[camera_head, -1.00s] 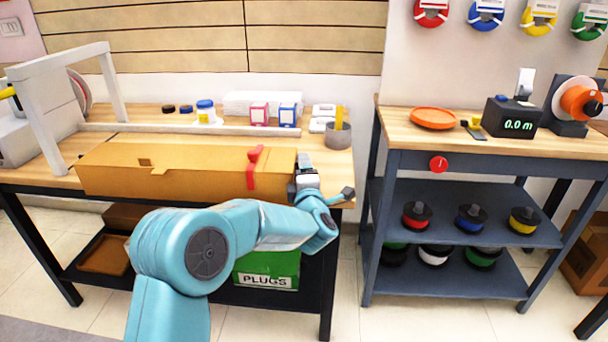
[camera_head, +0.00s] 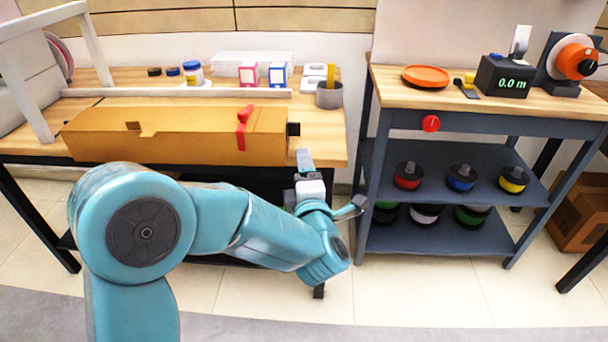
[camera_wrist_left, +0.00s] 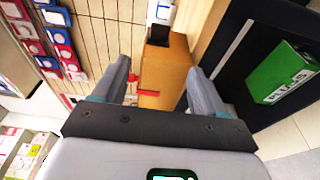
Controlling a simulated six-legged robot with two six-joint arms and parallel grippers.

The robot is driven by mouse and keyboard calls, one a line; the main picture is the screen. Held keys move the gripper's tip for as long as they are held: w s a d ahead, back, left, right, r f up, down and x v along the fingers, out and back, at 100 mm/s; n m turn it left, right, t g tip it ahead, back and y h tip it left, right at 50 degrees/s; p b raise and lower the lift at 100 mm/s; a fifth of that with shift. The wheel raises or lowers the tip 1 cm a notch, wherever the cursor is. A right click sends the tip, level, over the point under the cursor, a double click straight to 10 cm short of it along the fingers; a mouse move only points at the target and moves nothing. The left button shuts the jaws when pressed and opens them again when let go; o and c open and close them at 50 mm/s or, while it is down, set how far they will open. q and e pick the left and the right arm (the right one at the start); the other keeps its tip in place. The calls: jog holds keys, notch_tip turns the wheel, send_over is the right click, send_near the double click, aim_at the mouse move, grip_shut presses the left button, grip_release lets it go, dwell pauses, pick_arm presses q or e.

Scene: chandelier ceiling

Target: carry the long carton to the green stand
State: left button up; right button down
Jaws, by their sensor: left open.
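The long carton (camera_head: 185,137) is orange-brown with a red strap near its right end and a dark piece on that end. It lies lengthwise along the front of the wooden workbench. My left gripper (camera_head: 328,182) is open and empty, to the right of the carton's right end and nearer to me, apart from it. In the left wrist view the carton (camera_wrist_left: 165,72) shows end-on beyond and between the spread fingers (camera_wrist_left: 158,66). My right gripper is in neither view. I cannot make out a green stand.
A grey frame (camera_head: 40,22) stands at the bench's left. A grey cup (camera_head: 329,95) and small boxes stand behind the carton. A blue shelf unit (camera_head: 450,165) with spools stands right, past a narrow gap. A green PLUGS box (camera_wrist_left: 285,72) is below the bench.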

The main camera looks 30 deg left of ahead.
pick_arm(q)
jog(key=shift+s+d, duration=0.25)
jog(key=shift+s, duration=0.1)
